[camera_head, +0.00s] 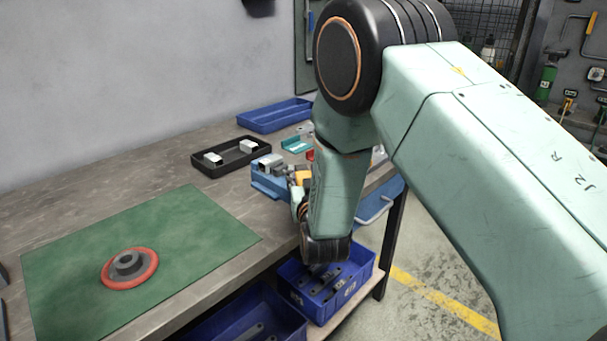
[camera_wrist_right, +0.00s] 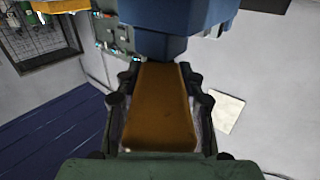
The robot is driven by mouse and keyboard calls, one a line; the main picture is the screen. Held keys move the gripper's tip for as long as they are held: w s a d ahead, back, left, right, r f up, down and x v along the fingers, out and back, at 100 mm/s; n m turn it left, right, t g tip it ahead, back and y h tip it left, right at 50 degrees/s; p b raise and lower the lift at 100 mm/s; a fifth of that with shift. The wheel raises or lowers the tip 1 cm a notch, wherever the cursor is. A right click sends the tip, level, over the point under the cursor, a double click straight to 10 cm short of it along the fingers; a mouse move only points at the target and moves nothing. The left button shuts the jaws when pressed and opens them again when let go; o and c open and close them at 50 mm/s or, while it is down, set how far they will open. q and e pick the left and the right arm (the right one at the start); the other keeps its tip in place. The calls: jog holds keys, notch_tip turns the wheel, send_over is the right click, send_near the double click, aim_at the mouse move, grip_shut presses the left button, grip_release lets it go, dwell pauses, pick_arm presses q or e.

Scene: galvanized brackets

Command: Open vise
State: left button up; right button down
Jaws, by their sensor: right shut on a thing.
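The blue vise (camera_head: 268,182) sits at the table's right edge, with a grey metal bracket (camera_head: 270,162) at its top. My right arm reaches down beside it, and my right gripper (camera_head: 298,190) is at the vise's right side, partly hidden by my own wrist. In the right wrist view, the gripper's fingers (camera_wrist_right: 160,105) stand on both sides of an orange-brown handle (camera_wrist_right: 160,108) and are shut on it. The handle meets the blue vise body (camera_wrist_right: 185,28). The jaw gap cannot be made out. My left gripper is not in view.
A black tray (camera_head: 205,168) with pale parts and a blue tray (camera_head: 275,126) stand behind the vise. A green mat (camera_head: 190,225) carries a red-rimmed disc (camera_head: 130,268). Blue bins (camera_head: 325,318) with dark parts sit below the table. The table's front edge is close to my wrist.

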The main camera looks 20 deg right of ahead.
dwell(0.4)
jog(key=c, duration=0.8)
grip_release()
jog(key=v, duration=0.7)
jog(key=shift+a, duration=0.1)
jog(key=shift+s, duration=0.25)
jog(key=shift+c, duration=0.5)
